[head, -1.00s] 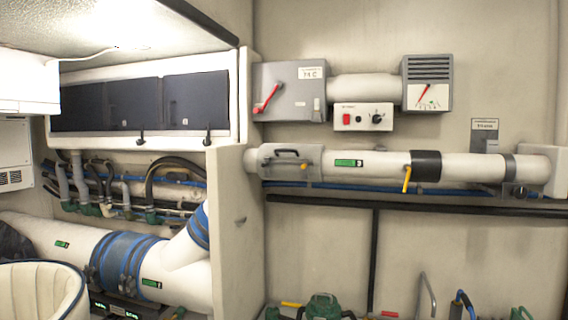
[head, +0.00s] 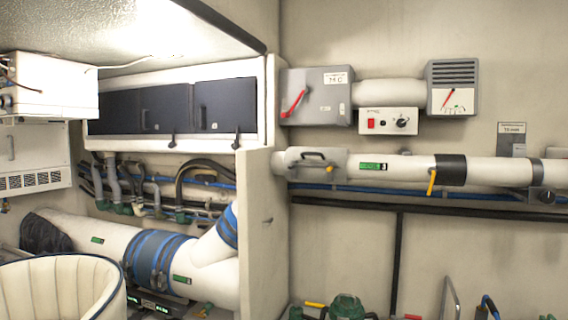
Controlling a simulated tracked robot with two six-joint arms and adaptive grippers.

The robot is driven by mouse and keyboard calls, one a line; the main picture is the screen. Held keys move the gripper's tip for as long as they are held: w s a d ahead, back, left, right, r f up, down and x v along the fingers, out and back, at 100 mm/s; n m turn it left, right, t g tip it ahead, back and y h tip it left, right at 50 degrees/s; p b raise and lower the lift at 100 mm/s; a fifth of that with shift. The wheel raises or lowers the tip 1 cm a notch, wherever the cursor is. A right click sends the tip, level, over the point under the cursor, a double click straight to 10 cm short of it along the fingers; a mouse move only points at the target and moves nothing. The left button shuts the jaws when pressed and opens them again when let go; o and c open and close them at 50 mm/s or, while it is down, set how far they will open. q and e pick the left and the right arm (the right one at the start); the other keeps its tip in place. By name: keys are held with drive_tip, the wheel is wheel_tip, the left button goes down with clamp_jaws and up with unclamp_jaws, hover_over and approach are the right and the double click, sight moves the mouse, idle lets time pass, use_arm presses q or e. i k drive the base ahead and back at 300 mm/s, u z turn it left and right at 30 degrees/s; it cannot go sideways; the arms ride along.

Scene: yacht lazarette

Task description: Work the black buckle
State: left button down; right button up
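I cannot tell for sure which part is the black buckle. Small dark fastenings (head: 159,281) sit on the blue bands (head: 150,250) around the large white pipe at the lower left. Two black latches, a left one (head: 171,141) and a right one (head: 237,138), hang at the lower edge of the dark-doored locker. A black handle (head: 313,155) is on a grey plate on the upper white pipe. Neither of my grippers shows in the head view.
A cream round-backed seat (head: 65,290) stands at the lower left. A pale upright panel (head: 262,230) divides the pipe recess from the right wall. A grey box with a red lever (head: 295,102) and a gauge (head: 452,98) are on that wall.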

sight(292, 167)
drive_tip(key=u, duration=0.15)
drive_tip(key=i, duration=0.95)
drive_tip(key=z, duration=1.9)
drive_tip(key=k, duration=0.95)
drive_tip(key=u, duration=0.55)
drive_tip(key=i, duration=0.35)
drive_tip(key=u, duration=0.15)
